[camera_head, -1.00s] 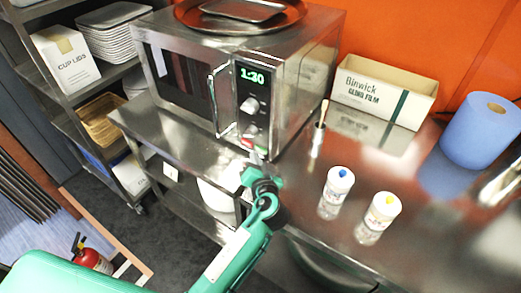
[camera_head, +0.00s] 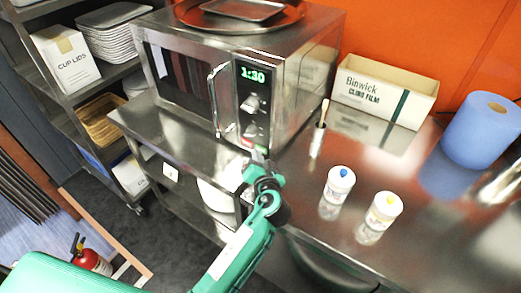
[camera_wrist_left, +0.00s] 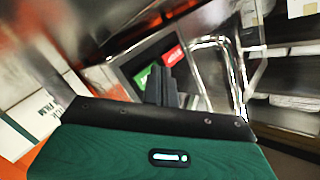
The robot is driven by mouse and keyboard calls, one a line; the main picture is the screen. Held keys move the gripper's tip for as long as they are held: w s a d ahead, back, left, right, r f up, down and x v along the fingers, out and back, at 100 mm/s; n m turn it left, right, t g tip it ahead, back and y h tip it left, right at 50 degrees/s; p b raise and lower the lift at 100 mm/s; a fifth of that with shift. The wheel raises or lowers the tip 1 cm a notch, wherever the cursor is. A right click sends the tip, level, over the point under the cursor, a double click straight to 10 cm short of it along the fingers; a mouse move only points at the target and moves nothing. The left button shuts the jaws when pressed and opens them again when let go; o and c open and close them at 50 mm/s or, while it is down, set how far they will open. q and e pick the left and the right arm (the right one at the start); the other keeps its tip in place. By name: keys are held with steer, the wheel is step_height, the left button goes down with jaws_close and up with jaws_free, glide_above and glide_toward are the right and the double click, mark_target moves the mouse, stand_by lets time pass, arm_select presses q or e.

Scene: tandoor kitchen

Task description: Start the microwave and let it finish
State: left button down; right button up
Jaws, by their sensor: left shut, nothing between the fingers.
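The microwave (camera_head: 302,84) is a steel box on the steel counter, its door (camera_head: 178,78) shut. Its green display (camera_head: 253,75) reads 1:30, with knobs below it. My left gripper (camera_head: 258,155) is shut and empty, its fingertips close to the bottom of the control panel. In the left wrist view the closed fingers (camera_wrist_left: 160,84) point at the panel, between a green button (camera_wrist_left: 142,76) and a red button (camera_wrist_left: 174,55). The fingers partly cover the green one. I cannot tell whether they touch it. My right gripper is not in view.
A round tray (camera_head: 294,24) lies on top of the microwave. To its right are a cling film box (camera_head: 385,92), a blue roll (camera_head: 482,132) and two capped shakers (camera_head: 340,184), (camera_head: 382,211). A shelf rack stands at the left.

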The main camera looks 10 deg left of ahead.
arm_select(q)
steer(key=shift+w+d+r, duration=0.15)
steer(key=shift+w+r, duration=0.1)
steer(key=shift+r, duration=0.3)
stand_by(0.7)
steer(key=shift+s+f+b, duration=0.1)
steer(key=shift+f+b, duration=0.05)
steer(key=shift+b, duration=0.15)
steer(key=shift+s, duration=0.15)
steer(key=shift+s+a+f, duration=0.1)
steer(key=shift+s+a, duration=0.2)
steer(key=shift+s, duration=0.45)
steer(key=shift+s+a+f, duration=0.15)
steer(key=shift+s+a, duration=0.15)
steer(key=shift+s, duration=0.45)
steer(key=shift+s+a+f, duration=0.1)
steer(key=shift+s+a, duration=0.2)
steer(key=shift+s, duration=0.45)
